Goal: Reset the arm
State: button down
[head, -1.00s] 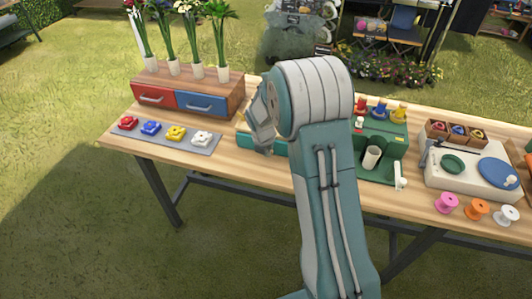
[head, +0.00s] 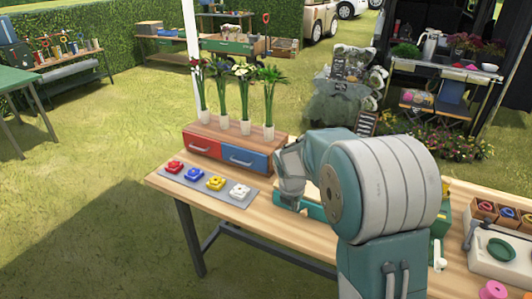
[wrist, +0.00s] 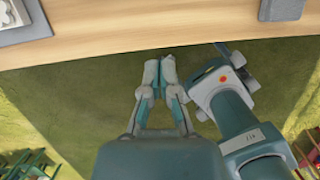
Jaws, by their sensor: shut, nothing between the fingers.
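My gripper (wrist: 159,72) shows in the wrist view with its two fingers together and nothing between them. It hangs over the grass just off the edge of the wooden table (wrist: 150,35). In the head view my arm is folded in front of the table (head: 300,238), and its bulky joint hides the table's middle. My gripper's fingertips are hard to make out in the head view.
A drawer box with a red drawer (head: 203,146) and a blue drawer (head: 241,158) carries several flowers in white vases. A grey strip (head: 225,194) holds red, blue, yellow and white pieces. Small boxes (head: 485,211) stand at the right. Grass in front is clear.

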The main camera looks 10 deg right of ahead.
jog(key=s+a+r+m+t, duration=0.1)
jog(key=s+r+m+t, duration=0.1)
jog(key=s+r+m, duration=1.15)
jog(key=s+a+r+m+t+y, duration=0.1)
jog(key=s+r+m, duration=0.1)
jog(key=s+m, duration=1.2)
jog(key=shift+s+a+y, duration=0.25)
jog(key=shift+s+y, duration=0.15)
jog(key=shift+s, duration=0.3)
jog(key=shift+r+m, duration=0.1)
jog(key=shift+m, duration=0.15)
